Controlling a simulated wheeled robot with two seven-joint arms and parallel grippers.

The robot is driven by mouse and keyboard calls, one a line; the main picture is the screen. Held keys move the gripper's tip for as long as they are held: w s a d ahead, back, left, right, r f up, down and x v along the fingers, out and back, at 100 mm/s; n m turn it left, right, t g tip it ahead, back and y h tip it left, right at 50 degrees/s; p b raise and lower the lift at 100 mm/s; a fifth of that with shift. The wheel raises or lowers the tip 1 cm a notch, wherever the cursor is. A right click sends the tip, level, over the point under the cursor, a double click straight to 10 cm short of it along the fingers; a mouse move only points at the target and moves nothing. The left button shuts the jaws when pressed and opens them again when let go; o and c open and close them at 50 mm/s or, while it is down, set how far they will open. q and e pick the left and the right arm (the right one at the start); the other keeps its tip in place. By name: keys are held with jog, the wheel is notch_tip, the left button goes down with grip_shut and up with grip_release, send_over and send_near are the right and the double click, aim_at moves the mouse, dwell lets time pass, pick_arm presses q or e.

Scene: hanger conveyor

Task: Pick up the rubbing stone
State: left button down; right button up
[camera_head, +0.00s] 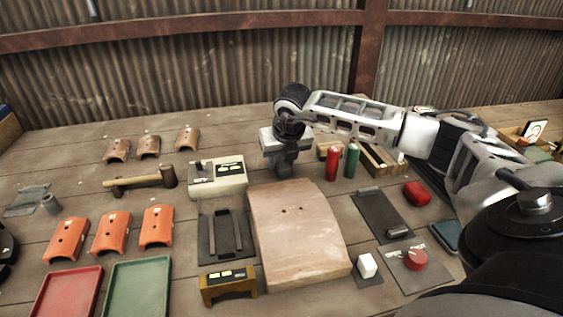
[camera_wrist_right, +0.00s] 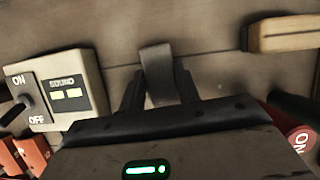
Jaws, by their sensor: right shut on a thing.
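My right gripper (camera_head: 283,170) is pointed down at the table behind the large curved wooden board. In the right wrist view its two dark fingers (camera_wrist_right: 160,95) are shut on a grey block (camera_wrist_right: 157,62), which looks like the rubbing stone. The block's far end sticks out beyond the fingers and its near part is hidden by the gripper body. In the head view the stone cannot be told apart from the dark gripper. Whether it touches the table is unclear. My left gripper is not in view.
The sound switch box (camera_head: 217,178) is just left of the gripper. Red (camera_head: 332,163) and green (camera_head: 352,161) cylinders stand to its right. The curved board (camera_head: 298,240) lies in front. A mallet (camera_head: 140,181), orange curved pieces (camera_head: 110,234) and trays (camera_head: 137,290) lie to the left.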

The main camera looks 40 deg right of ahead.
jog(key=shift+r+b, duration=0.3)
jog(key=shift+r, duration=0.4)
jog(key=s+a+r+b, duration=0.1)
jog(key=s+a+r, duration=0.1)
jog(key=s+r, duration=0.3)
jog(key=s+a+r+b, duration=0.2)
jog(key=s+a+r, duration=0.1)
jog(key=s+r, duration=0.3)
jog(key=shift+s+a+r, duration=0.25)
jog(key=shift+s+a, duration=0.1)
jog(key=shift+s, duration=0.55)
jog(key=o, duration=0.5)
jog(key=c, duration=0.3)
